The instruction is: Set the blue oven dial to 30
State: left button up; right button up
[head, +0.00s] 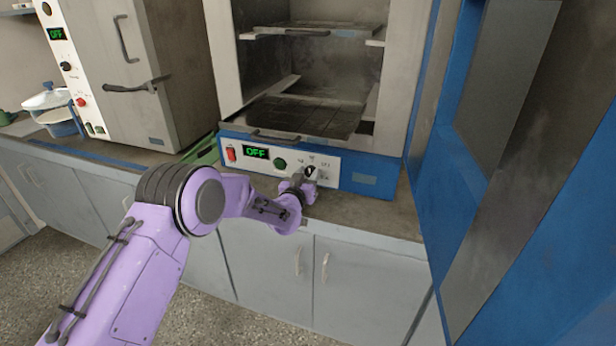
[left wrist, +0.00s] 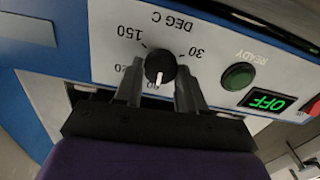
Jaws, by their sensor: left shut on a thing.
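The blue oven (head: 362,180) stands on the counter, with a white control panel along its front bottom edge. Its black dial (left wrist: 160,67) has a white pointer. In the left wrist view, the panel appears turned round; the pointer aims down, towards a partly hidden label, away from the 30 mark (left wrist: 196,54) at upper right. My left gripper (head: 303,182) is at the panel, and in the left wrist view its fingers (left wrist: 160,82) are on either side of the dial, shut on it. The oven's green display (head: 256,153) reads OFF. My right gripper is out of view.
Next to the dial are a green READY button (left wrist: 238,77) and a red switch (head: 231,154). A grey oven (head: 140,80) stands left; a blue-framed structure (head: 500,180) rises close on the right.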

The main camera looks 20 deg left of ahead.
pick_arm(q)
jog(key=n+b, duration=0.1)
jog(key=n, duration=0.2)
jog(key=n+b, duration=0.2)
jog(key=n, duration=0.1)
jog(key=shift+a+f+n, duration=0.1)
jog(key=shift+f+n, duration=0.1)
jog(key=shift+n, duration=0.2)
jog(key=n+b, duration=0.3)
jog(key=n, duration=0.2)
jog(key=shift+f, duration=0.15)
jog(key=n+b, duration=0.5)
jog(key=n, duration=0.1)
jog(key=shift+f+n, duration=0.15)
jog(key=shift+n, duration=0.25)
jog(key=n+b, duration=0.3)
jog(key=shift+n+b, duration=0.35)
jog(key=shift+n, duration=0.25)
jog(key=shift+r, duration=0.2)
jog(key=o, duration=1)
jog(key=shift+o, duration=0.2)
